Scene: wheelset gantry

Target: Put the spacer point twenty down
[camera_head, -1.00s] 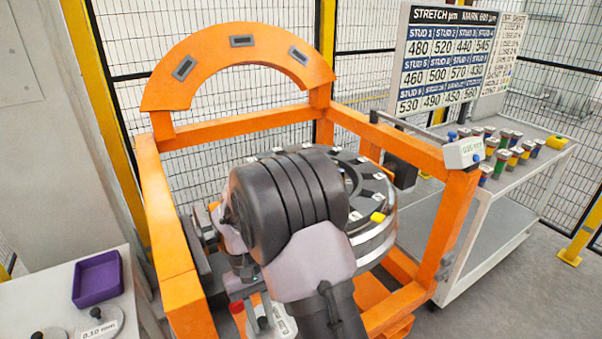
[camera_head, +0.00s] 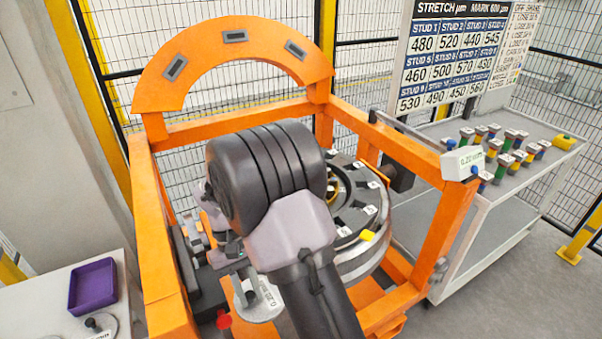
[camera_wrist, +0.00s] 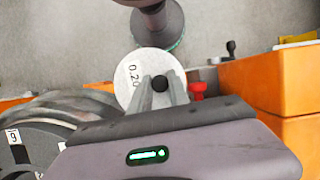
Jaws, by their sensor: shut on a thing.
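The spacer (camera_wrist: 130,72) is a pale round disc marked 0.20 with a black knob. In the wrist view my gripper (camera_wrist: 160,88) is shut on that knob, and the disc hangs clear of any surface I can make out. In the head view the spacer (camera_head: 262,304) shows below my wrist, beside the front left of the orange gantry frame (camera_head: 168,300). My gripper (camera_head: 240,278) is partly hidden there by my own arm.
A side table (camera_head: 50,303) at the left carries a purple tray (camera_head: 93,285) and another knobbed disc (camera_head: 103,324). The round wheelset (camera_head: 362,258) sits inside the frame. A trolley (camera_head: 500,190) with several coloured studs stands right. A white readout box (camera_head: 462,163) shows about 0.20 mm.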

